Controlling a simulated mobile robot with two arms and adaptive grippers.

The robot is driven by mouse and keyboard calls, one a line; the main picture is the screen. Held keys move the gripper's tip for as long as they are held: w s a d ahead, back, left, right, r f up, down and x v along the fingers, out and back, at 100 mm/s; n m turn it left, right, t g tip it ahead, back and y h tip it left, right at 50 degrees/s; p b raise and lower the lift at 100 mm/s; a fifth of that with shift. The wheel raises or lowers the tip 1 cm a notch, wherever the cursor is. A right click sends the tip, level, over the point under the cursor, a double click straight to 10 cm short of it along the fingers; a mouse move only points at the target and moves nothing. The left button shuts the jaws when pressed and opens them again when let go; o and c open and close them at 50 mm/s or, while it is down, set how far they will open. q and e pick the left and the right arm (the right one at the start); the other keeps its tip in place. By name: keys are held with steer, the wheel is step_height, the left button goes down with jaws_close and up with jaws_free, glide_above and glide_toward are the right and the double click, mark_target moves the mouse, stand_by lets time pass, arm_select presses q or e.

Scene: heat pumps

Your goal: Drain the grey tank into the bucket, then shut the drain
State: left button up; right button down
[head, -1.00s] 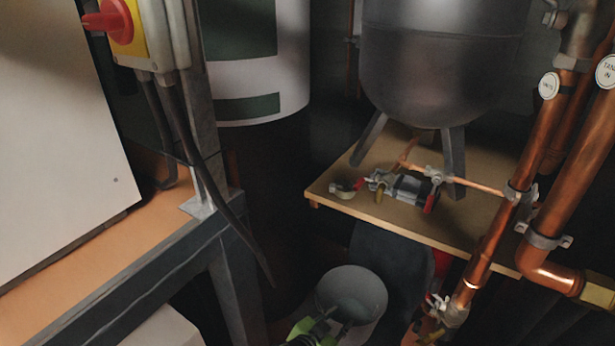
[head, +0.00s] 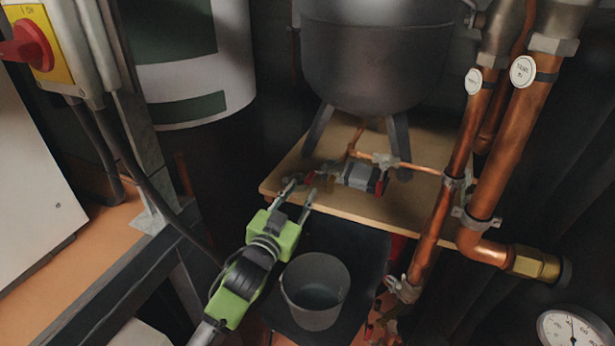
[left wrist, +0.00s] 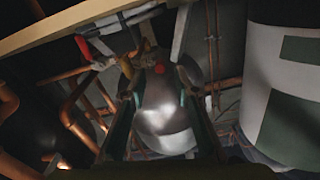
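The grey tank (head: 375,65) stands on legs on a wooden shelf. A drain fitting (head: 357,176) with a grey body, red parts and a yellowish part lies at the shelf's front left, joined to a copper pipe. My left gripper (head: 299,189) is open, its two fingers apart at the shelf's left edge, just left of the fitting. The grey bucket (head: 315,290) stands below the shelf edge, right of my gripper's body; no water shows in it. In the left wrist view the tank (left wrist: 165,125) appears between my open fingers, with a red handle (left wrist: 84,46) beyond. My right gripper is out of view.
Copper pipes (head: 440,225) with round tags run down on the right, near a gauge (head: 570,328). A metal-framed bench (head: 95,245) and a red switch (head: 25,42) are at the left. A white-and-green cylinder (head: 195,80) stands behind.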

mark_target(307, 183)
arm_select(q)
steer(key=shift+p+x, duration=0.45)
steer(key=shift+x, duration=2.3)
jaws_close()
